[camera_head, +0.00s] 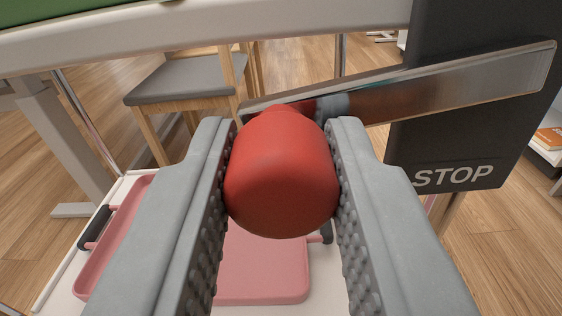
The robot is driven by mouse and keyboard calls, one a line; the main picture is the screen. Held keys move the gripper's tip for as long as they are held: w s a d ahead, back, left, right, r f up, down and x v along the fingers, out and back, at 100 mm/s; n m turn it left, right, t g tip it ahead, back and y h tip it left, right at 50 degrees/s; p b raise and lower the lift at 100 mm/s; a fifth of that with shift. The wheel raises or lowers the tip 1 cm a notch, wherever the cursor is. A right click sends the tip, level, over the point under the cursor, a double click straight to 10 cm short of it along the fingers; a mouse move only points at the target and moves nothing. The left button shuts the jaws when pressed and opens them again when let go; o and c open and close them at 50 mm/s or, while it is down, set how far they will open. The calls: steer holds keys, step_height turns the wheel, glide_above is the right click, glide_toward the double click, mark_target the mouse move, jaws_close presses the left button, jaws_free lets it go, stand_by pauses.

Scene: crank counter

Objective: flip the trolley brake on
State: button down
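A red rounded knob (281,180) sits between the two grey fingers of my gripper (281,195), near the middle of the view. The studded finger pads touch or nearly touch it on both sides, and my gripper looks shut on it. Behind the knob, a flat shiny metal lever bar (460,88) runs up to the right. The lever crosses in front of a dark plate (455,155) marked STOP. Where the knob joins the lever is partly hidden by the knob itself.
A pink tray (262,268) with dark handles lies on a white surface below. A table edge (200,32) with a green top crosses the top of the view. A chair with a grey seat (185,78) stands behind on the wooden floor.

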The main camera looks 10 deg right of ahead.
steer(key=shift+s+d+f+n, duration=0.1)
steer(key=shift+d+f+n, duration=0.2)
steer(key=shift+f+n, duration=0.6)
steer(key=shift+s+d+f+n, duration=0.1)
steer(key=shift+d+f+n, duration=0.15)
steer(key=shift+f+n, duration=0.65)
steer(key=shift+r+n, duration=0.3)
steer(key=c, duration=1.1)
jaws_free()
steer(key=shift+c, duration=0.2)
steer(key=v, duration=1.7)
steer(key=shift+s, duration=0.15)
